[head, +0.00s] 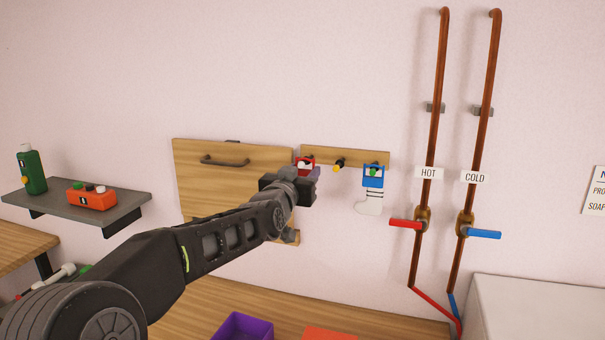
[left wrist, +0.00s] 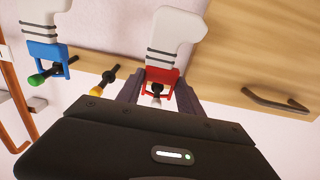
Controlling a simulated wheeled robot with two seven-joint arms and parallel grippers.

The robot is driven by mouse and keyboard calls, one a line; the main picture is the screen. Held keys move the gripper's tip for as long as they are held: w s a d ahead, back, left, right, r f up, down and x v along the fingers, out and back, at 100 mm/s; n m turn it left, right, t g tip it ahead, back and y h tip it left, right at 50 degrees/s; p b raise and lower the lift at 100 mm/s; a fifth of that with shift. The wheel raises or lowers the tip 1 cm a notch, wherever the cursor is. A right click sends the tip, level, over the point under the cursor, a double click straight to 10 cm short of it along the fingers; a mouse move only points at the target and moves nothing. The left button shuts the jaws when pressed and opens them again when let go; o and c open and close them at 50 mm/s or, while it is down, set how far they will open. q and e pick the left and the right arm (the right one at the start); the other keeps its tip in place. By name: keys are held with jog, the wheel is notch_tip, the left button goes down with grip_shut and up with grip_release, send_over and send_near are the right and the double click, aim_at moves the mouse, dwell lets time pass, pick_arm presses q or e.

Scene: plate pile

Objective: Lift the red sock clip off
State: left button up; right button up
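The red sock clip (head: 306,160) hangs on the wooden peg rail (head: 352,156) on the wall. In the left wrist view the red clip (left wrist: 163,77) holds a white sock with grey stripes (left wrist: 175,35), and a pale-tipped peg shows at the clip. My left gripper (head: 304,173) is at the clip. Its two fingers (left wrist: 158,94) lie on either side of the clip, very close; I cannot tell whether they press on it. In the head view the gripper hides that sock. My right gripper is not in view.
A blue clip (head: 373,180) with another white sock (head: 369,203) hangs to the right, past a yellow-tipped peg (head: 339,163). A wooden panel with a dark handle (head: 225,161) is at the left. Pipes with red (head: 405,224) and blue (head: 483,234) valve levers stand further right.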

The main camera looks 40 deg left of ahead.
pick_arm(q)
jog(key=c, duration=0.8)
jog(key=shift+r, duration=0.45)
jog(key=shift+s, duration=0.2)
jog(key=b+v, duration=0.1)
jog(key=v, duration=0.5)
jog(key=shift+s+d, duration=0.25)
jog(key=shift+s, duration=0.05)
dwell(0.5)
